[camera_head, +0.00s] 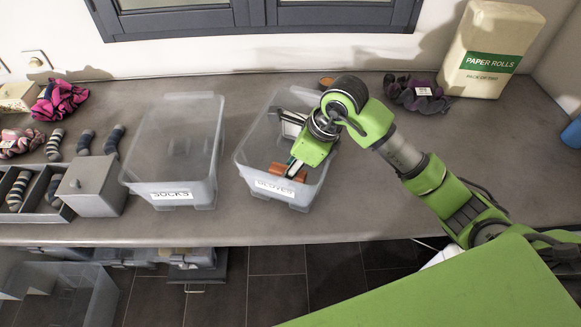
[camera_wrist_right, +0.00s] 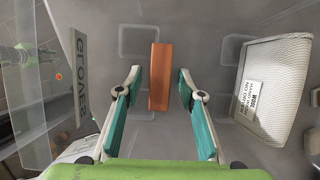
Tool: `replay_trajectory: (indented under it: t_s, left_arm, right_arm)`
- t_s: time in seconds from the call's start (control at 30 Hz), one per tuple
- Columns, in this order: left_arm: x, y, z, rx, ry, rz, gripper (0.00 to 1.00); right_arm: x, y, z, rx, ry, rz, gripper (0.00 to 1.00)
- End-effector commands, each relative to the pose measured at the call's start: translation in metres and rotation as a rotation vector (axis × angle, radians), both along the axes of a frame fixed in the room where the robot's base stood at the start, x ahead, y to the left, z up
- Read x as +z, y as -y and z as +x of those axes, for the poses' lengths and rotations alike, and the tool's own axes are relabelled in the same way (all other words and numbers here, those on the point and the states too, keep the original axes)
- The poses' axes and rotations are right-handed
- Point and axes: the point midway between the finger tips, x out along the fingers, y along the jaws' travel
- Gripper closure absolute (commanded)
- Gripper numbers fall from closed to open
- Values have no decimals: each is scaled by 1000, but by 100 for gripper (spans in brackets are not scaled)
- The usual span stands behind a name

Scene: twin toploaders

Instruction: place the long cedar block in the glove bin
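The long cedar block (camera_wrist_right: 160,77), a plain orange-brown bar, lies inside the clear glove bin (camera_head: 240,158), near the wall with the GLOVES label. In the head view the block (camera_head: 281,168) is partly hidden by my right gripper (camera_head: 294,168), which reaches down into the bin. In the right wrist view the teal-padded fingers of my right gripper (camera_wrist_right: 160,88) are spread on either side of the block, with a gap on each side. The gripper is open and holds nothing. My left gripper is in neither view.
A white labelled item (camera_wrist_right: 276,88) is also in the glove bin, beside the block. The socks bin (camera_head: 172,150) stands close to the left. A paper rolls pack (camera_head: 487,50) and a dark scrunchie (camera_head: 416,93) are behind right. The right counter is mostly clear.

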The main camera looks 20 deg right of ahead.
Motion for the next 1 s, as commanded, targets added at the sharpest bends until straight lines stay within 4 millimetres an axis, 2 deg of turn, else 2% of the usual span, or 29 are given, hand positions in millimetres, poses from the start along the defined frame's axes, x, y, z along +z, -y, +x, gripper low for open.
replay_trajectory:
  t_s: [0.17,0.27,0.53,0.7,0.8,1.0]
  left_arm:
    - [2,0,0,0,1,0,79]
    - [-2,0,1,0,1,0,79]
    - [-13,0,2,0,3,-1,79]
    - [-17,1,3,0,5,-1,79]
    - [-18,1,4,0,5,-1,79]
    - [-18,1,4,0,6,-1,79]
  right_arm:
    - [5,1,0,0,1,0,64]
    - [17,6,-2,-2,4,-1,64]
    - [72,23,-16,-2,8,-1,64]
    - [98,31,-24,-2,4,-1,64]
    - [108,34,-27,-1,2,0,64]
    - [113,36,-29,0,0,0,64]
